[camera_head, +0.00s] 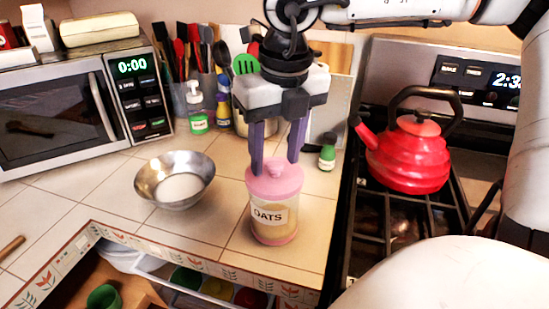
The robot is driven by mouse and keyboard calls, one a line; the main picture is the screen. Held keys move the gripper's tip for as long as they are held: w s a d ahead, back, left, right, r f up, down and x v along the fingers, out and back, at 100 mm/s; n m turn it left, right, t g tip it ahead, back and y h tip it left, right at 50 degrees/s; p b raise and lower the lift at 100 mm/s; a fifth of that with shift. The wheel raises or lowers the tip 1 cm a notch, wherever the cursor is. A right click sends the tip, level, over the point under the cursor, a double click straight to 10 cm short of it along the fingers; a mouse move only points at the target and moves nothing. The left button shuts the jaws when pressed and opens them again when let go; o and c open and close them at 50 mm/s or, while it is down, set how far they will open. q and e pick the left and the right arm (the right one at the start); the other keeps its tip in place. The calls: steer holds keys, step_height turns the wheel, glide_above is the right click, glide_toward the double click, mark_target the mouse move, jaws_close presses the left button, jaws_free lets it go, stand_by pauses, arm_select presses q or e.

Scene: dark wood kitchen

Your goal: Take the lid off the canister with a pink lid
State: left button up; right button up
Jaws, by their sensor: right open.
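The canister (272,222) stands upright on the tiled counter, with a label reading OATS. Its pink lid (274,185) is on top and has a small round knob (276,170). My right gripper (274,166) points down from above, with its two purple fingers open on either side of the knob. The left fingertip looks close to the lid; I cannot tell whether either finger touches it. My left gripper is not in view.
A metal bowl (150,185) stands left of the canister. A red kettle (407,160) sits on the stove at right. Utensils and bottles (197,112) stand behind, beside a microwave (60,112). An open drawer (180,285) lies below the counter's front edge.

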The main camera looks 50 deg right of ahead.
steer(key=shift+f, duration=0.3)
steer(key=c, duration=1.1)
